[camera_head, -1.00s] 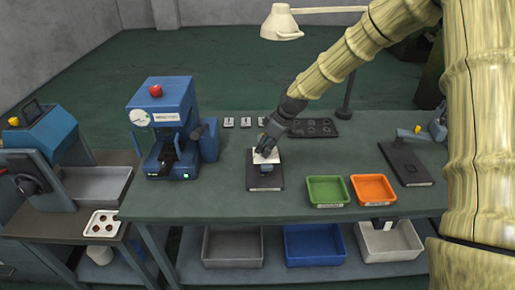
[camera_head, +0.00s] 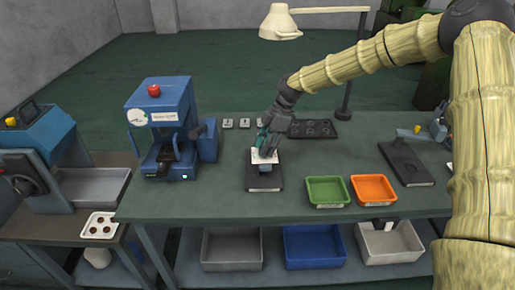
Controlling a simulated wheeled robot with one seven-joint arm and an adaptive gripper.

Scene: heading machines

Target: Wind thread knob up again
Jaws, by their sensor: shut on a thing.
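A dark flat block (camera_head: 264,183) lies on the green bench near its middle. A white plate (camera_head: 257,158) and a small blue-grey part (camera_head: 265,168) stand on it. My gripper (camera_head: 265,150) points down at this fixture from behind, with its fingers at the white plate. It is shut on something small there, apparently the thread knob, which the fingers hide. A bit of teal shows beside the fingers. The knob's height and thread are too small or hidden to tell.
A blue machine (camera_head: 160,125) with a red button stands to the left. Green (camera_head: 327,191) and orange (camera_head: 373,189) trays lie to the right, near a dark device (camera_head: 406,163). A black tray (camera_head: 313,129) and lamp (camera_head: 281,22) are behind. Bench space beside the block is clear.

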